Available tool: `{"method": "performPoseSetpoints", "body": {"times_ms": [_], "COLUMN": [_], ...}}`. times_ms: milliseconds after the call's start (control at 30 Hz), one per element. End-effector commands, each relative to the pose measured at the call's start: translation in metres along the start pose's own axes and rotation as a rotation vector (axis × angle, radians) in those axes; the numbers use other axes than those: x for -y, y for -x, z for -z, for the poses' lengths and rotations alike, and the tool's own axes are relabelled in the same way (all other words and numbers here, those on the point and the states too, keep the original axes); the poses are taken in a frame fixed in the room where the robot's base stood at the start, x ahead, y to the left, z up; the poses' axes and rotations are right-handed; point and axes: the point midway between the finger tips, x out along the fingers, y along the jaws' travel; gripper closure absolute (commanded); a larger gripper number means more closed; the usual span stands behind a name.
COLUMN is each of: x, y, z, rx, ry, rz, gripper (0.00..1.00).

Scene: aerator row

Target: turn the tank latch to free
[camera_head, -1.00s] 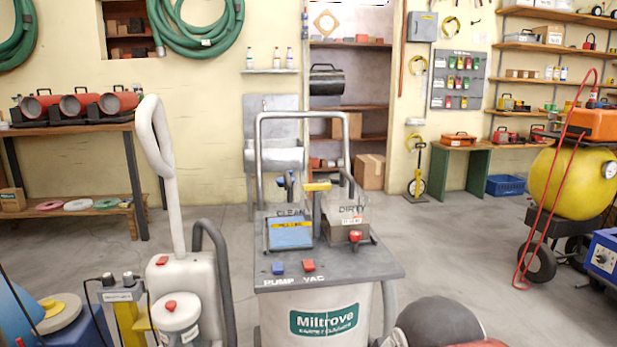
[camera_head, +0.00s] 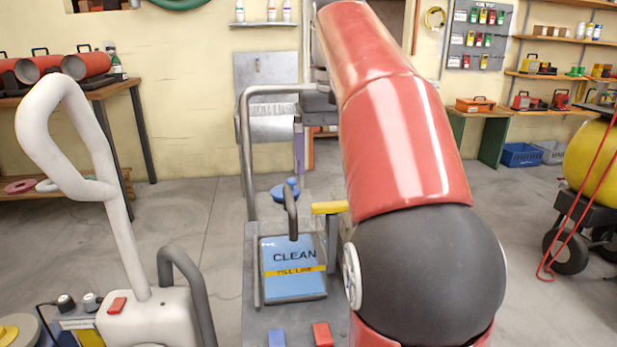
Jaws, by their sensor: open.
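The yellow tank latch (camera_head: 328,208) lies crosswise on the grey machine (camera_head: 252,318), between the two tanks. Its right end is hidden behind my red and black arm. The clear blue CLEAN tank (camera_head: 292,283) stands at the left, with a blue cap (camera_head: 283,192) behind it and a grey hose in front. The DIRTY tank is hidden by my arm. My gripper (camera_head: 300,160) appears only in part, pointing down behind the arm's left edge, above and left of the latch. One finger shows, empty and apart from the latch; the other is hidden.
The machine's tall grey handle frame (camera_head: 245,150) rises close by my gripper. Blue and red switches (camera_head: 322,335) sit at its front. A white upright machine (camera_head: 150,315) with a looped handle stands at the left. Open floor (camera_head: 205,215) lies behind it.

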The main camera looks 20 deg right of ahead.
Motion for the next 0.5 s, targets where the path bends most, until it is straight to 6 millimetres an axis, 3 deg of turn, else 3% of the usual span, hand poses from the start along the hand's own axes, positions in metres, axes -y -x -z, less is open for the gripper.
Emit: {"method": "performPoseSetpoints", "body": {"times_ms": [167, 500], "x": [-0.001, -0.001], "y": [-0.009, -0.062], "z": [0.001, 0.0], "rx": [0.01, 0.008], "ry": [-0.005, -0.003], "rz": [-0.002, -0.002], "gripper": [0.09, 0.09]}}
